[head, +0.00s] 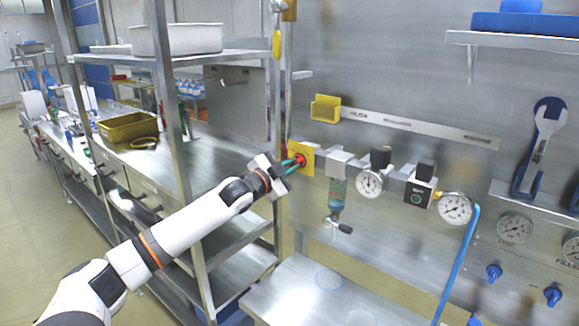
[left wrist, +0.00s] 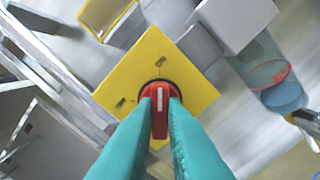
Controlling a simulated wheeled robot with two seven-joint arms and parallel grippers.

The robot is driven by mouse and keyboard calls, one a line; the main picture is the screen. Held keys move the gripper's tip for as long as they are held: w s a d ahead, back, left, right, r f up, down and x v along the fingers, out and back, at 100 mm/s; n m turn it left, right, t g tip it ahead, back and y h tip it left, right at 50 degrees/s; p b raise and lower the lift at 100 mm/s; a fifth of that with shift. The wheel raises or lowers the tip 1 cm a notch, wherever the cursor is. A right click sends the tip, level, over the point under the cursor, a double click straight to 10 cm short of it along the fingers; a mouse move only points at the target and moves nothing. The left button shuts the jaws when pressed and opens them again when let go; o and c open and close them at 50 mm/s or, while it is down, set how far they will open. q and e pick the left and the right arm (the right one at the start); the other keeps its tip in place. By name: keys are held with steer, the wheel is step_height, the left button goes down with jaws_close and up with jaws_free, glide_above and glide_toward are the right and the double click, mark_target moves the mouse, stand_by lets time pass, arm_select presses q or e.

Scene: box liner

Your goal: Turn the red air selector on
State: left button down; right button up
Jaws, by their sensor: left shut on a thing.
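The red air selector (left wrist: 160,108) is a knob with a white stripe on a square yellow plate (left wrist: 120,85). In the head view the red selector (head: 300,160) shows at the left end of the wall's air line, on the yellow plate (head: 307,150). My left gripper (left wrist: 160,112) is shut on the selector, its teal fingers on both sides of the knob. In the head view my left gripper (head: 296,162) reaches the plate from the left. In the left wrist view the white stripe runs along the fingers. My right gripper is not in view.
Right of the plate, a filter bowl (head: 337,195), a gauge (head: 369,183) and another gauge (head: 455,208) sit along the line. A yellow bin (head: 325,108) hangs above. A metal shelf rack (head: 170,90) stands left, close to my arm. A steel table (head: 300,290) lies below.

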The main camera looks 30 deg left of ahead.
arm_select(q)
steer(key=c, duration=1.5)
jaws_free()
steer(key=shift+s+f+b, duration=0.2)
steer(key=shift+s+b, duration=0.1)
steer(key=shift+s, duration=0.05)
steer(key=shift+s+a+r+b, duration=0.15)
steer(key=shift+s+b, duration=0.95)
steer(key=shift+s, duration=0.8)
steer(key=shift+s+a+b, duration=0.1)
steer(key=shift+s+b, duration=1)
steer(key=shift+s, duration=0.75)
steer(key=shift+s+a+r+b, duration=0.15)
steer(key=shift+s+b, duration=0.95)
steer(key=shift+s, duration=0.8)
steer(key=shift+a+f, duration=0.1)
steer(key=shift+f, duration=0.1)
